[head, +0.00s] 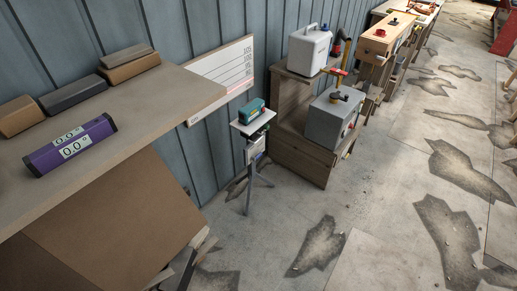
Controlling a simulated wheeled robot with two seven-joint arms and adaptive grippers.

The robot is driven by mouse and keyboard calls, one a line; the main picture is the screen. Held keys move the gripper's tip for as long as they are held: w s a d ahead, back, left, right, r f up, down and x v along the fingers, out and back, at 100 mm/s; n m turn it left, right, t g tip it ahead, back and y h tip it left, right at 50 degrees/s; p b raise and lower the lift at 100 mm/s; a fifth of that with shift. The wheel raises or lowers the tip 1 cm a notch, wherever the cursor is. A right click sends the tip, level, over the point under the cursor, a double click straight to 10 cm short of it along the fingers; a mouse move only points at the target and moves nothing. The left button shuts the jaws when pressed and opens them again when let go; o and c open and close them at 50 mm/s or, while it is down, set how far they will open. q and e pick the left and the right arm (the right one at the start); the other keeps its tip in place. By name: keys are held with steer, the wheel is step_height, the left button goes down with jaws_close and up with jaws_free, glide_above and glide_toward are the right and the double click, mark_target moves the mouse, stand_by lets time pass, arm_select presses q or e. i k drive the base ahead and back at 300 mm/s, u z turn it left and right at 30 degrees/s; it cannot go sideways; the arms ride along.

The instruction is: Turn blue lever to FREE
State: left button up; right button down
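I cannot make out a blue lever or a FREE marking in the head view. A teal box-shaped device (251,111) sits on a small white-topped stand (262,122) near the wall. A grey box (333,119) with a black knob on top and small red parts on its front stands on the lower step of a wooden cabinet. A red and yellow handle-like part (334,72) shows just above it. Neither of my grippers is in view.
A workbench (150,105) at the left holds a purple level (70,146) with two displays and several blocks. A white jug (309,50) stands on the wooden cabinet (298,155). More benches line the wall behind. The patched concrete floor (385,215) at the right is mostly clear.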

mark_target(253, 157)
steer(key=z, duration=1.4)
steer(key=i, duration=2.3)
steer(key=u, duration=1.5)
